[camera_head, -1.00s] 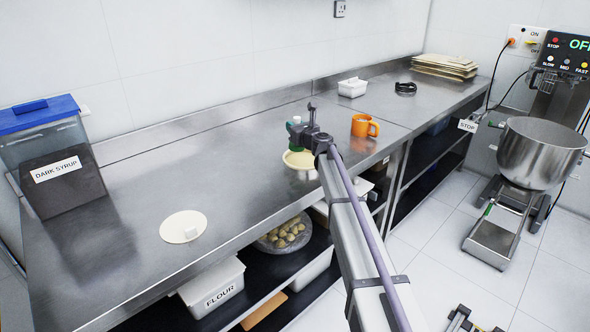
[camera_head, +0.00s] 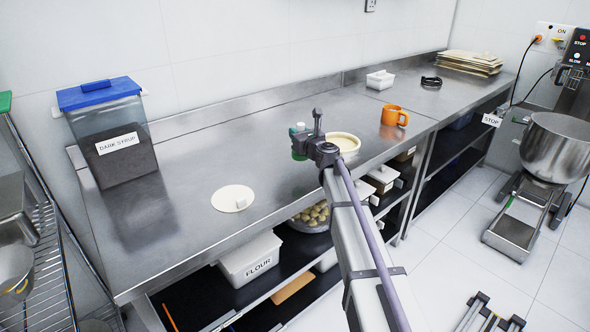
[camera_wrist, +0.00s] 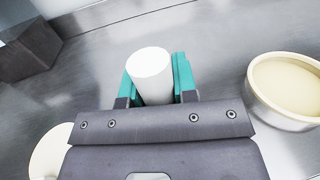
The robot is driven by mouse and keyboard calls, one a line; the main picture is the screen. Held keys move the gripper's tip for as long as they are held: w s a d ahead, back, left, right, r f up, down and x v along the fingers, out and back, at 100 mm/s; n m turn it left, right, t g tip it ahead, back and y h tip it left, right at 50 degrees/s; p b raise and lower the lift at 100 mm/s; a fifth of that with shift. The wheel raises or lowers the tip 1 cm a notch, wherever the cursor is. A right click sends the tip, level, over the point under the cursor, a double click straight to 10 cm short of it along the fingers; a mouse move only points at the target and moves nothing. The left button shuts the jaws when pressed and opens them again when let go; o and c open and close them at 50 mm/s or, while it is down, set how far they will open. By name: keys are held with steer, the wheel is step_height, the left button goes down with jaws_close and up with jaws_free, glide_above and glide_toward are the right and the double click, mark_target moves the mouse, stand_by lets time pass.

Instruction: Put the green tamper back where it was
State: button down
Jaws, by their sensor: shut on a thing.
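My gripper (camera_head: 299,145) is shut on the tamper, above the steel counter and just left of the cream-filled round bowl (camera_head: 343,142). In the wrist view, the tamper's white cylindrical handle (camera_wrist: 150,73) stands between my teal-padded fingers (camera_wrist: 155,85). In the head view, the white top of the tamper (camera_head: 300,126) shows above the fingers. Its lower end is hidden in the wrist view, and I cannot tell its gap to the counter. The bowl also shows at the right of the wrist view (camera_wrist: 260,108).
A white round lid (camera_head: 228,203) with a small knob lies left of my gripper. The DARK SYRUP bin (camera_head: 95,125) stands farther left. An orange mug (camera_head: 390,116) and a white tray (camera_head: 380,82) are to the right.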

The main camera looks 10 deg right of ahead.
step_height(320, 180, down, 8)
steer(key=b, duration=0.5)
steer(key=shift+r, duration=0.55)
steer(key=shift+f, duration=0.3)
steer(key=c, duration=0.9)
jaws_free()
steer(key=shift+r, duration=0.1)
steer(key=shift+r, duration=0.3)
steer(key=v, duration=1.2)
steer(key=shift+f, duration=0.1)
